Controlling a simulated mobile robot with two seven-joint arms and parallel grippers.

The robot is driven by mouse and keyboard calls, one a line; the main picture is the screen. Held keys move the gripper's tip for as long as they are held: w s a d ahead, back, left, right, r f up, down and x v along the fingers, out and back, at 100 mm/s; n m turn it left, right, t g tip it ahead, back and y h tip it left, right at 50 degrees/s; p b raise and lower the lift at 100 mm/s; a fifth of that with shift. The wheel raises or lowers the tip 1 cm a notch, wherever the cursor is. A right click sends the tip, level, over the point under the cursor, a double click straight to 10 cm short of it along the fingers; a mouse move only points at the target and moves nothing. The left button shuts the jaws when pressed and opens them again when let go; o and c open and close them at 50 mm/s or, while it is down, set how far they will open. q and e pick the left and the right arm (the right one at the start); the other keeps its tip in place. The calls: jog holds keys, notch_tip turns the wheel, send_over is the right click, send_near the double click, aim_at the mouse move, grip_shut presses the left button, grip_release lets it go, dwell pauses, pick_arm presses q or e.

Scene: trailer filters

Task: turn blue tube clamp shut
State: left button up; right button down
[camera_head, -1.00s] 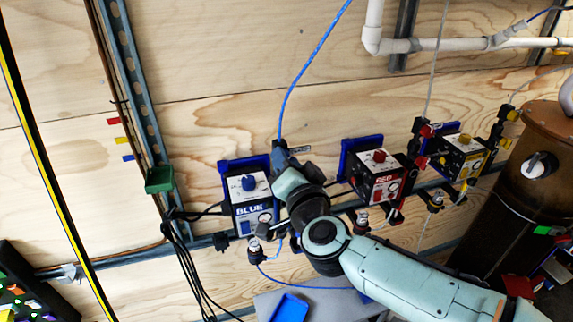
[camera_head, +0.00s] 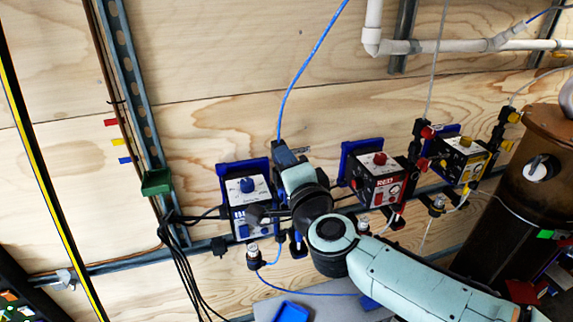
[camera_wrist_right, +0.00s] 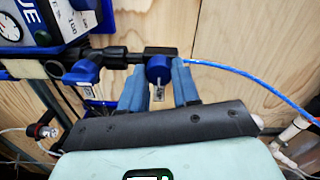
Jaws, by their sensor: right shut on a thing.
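The blue tube clamp (camera_wrist_right: 158,68) is a round blue knob on a black fitting in the right wrist view. A small tag hangs in front of it. My right gripper (camera_wrist_right: 160,84) has one finger on each side of this knob and is shut on it. The blue tube (camera_wrist_right: 245,82) runs from the fitting to the right, and up the wall in the head view (camera_head: 303,70). In the head view my right gripper (camera_head: 287,158) is beside the blue box (camera_head: 245,190), and its wrist hides the clamp. My left gripper is not in view.
Another blue knob (camera_wrist_right: 82,72) sits on the same black fitting, left of the gripper. The red box (camera_head: 376,180) and yellow box (camera_head: 462,158) are to the right. Black cables (camera_head: 183,265) and a green bin (camera_head: 157,182) are on the left. The plywood above is mostly clear.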

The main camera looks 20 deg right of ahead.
dwell(0.3)
jog(key=c, duration=0.8)
grip_release()
jog(key=shift+s, duration=0.15)
jog(key=s, duration=1.3)
jog(key=shift+d+r+p, duration=0.25)
jog(key=shift+r+p, duration=0.05)
jog(key=shift+p, duration=0.05)
